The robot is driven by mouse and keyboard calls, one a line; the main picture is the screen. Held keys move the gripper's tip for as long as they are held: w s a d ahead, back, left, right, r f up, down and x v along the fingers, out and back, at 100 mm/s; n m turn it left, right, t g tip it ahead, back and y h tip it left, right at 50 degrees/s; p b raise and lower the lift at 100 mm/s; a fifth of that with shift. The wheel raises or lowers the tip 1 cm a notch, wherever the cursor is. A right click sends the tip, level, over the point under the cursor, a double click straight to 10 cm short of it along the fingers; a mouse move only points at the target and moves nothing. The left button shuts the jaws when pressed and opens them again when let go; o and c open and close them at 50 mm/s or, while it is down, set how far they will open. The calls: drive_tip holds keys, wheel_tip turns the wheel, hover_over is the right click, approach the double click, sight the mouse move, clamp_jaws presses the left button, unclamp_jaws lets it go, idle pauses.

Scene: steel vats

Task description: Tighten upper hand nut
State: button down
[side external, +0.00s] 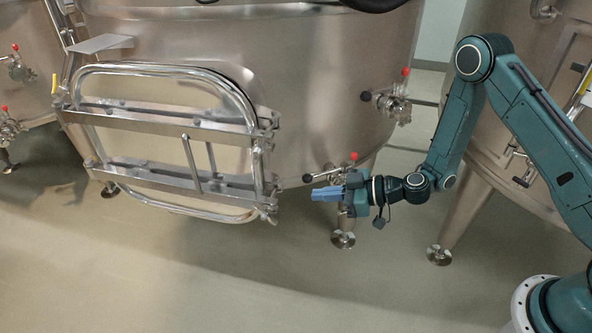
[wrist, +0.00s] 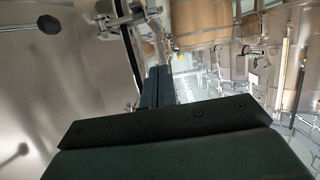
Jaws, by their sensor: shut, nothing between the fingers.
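The manway door (side external: 160,75) on the steel vat is closed, with a tubular frame and two crossbars. The upper clamp hardware (side external: 268,119), where the upper hand nut would sit, is at the right end of the upper bar; the nut itself is too small to make out clearly. The lower clamp hardware (side external: 268,212) is at the right end of the lower bar. My gripper (side external: 315,194) has its blue fingers shut and empty, right of the lower clamp and apart from it, below the upper one. In the wrist view the shut fingers (wrist: 158,88) point toward metal clamp hardware (wrist: 118,22).
A valve with a red knob (side external: 353,157) stands just behind and above my gripper. Another red-knobbed valve (side external: 404,74) is higher on the vat. A black knob (wrist: 50,24) shows at left in the wrist view. The floor in front is clear.

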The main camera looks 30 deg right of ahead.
idle(0.3)
wheel_tip(320, 180, up, 13)
drive_tip(key=m+g+h, duration=0.1)
drive_tip(key=m, duration=3.5)
drive_tip(key=shift+s+d+g+h, duration=0.3)
drive_tip(key=shift+s+g+h, duration=0.1)
drive_tip(key=shift+w, duration=0.1)
